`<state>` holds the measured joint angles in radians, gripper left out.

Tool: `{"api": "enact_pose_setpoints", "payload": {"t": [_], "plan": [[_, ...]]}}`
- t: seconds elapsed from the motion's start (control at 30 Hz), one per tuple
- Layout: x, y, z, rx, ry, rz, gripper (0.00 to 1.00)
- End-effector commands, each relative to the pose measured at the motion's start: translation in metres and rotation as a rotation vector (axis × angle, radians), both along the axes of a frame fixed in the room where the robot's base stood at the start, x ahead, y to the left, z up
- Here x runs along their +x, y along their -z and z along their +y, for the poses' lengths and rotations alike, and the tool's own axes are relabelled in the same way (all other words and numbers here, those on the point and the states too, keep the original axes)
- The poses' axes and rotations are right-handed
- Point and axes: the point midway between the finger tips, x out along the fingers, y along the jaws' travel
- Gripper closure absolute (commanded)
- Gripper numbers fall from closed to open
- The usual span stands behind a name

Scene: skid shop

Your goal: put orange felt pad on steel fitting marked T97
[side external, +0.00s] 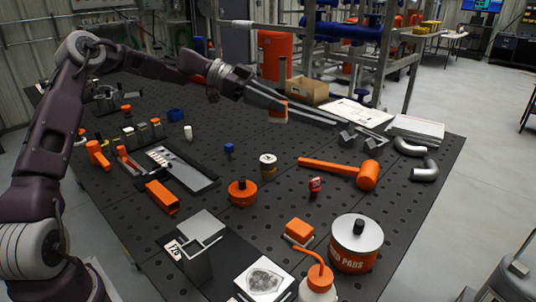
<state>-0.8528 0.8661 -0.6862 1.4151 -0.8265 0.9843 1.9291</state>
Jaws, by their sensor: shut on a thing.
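My gripper (277,101) is at the far side of the table, where the arm reaches across from the left. It appears shut on a small orange pad (278,114), which shows just below long grey bars; the exact contact is hard to make out. A grey angled steel fitting (203,229) stands at the near left, well apart from my gripper. It carries a white tag (173,248) whose marking is too small to read surely. Two smaller grey steel pieces (375,142) sit at the far right; no marking is legible on them.
An orange mallet (340,170), a can lettered PADS (354,262), an orange block (300,232) and an orange-lidded container (242,193) stand on the dark perforated table (245,145). A grey tray (190,172) lies left of centre.

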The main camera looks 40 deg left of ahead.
Motion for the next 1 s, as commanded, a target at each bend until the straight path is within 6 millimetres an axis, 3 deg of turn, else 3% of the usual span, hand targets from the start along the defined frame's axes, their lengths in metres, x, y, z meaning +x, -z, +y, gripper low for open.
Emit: {"api": "enact_pose_setpoints", "payload": {"t": [0.1,0.27,0.4,0.7,1.0], "plan": [[0.019,0.03,0.035,-0.003,-0.154,0.005,1.0],[0.028,0.055,0.059,-0.003,-0.25,0.003,1.0],[0.029,0.09,0.06,-0.005,-0.259,0.006,1.0],[0.029,0.144,0.06,-0.002,-0.256,0.003,1.0],[0.029,0.15,0.06,-0.001,-0.256,-0.001,1.0]]}}
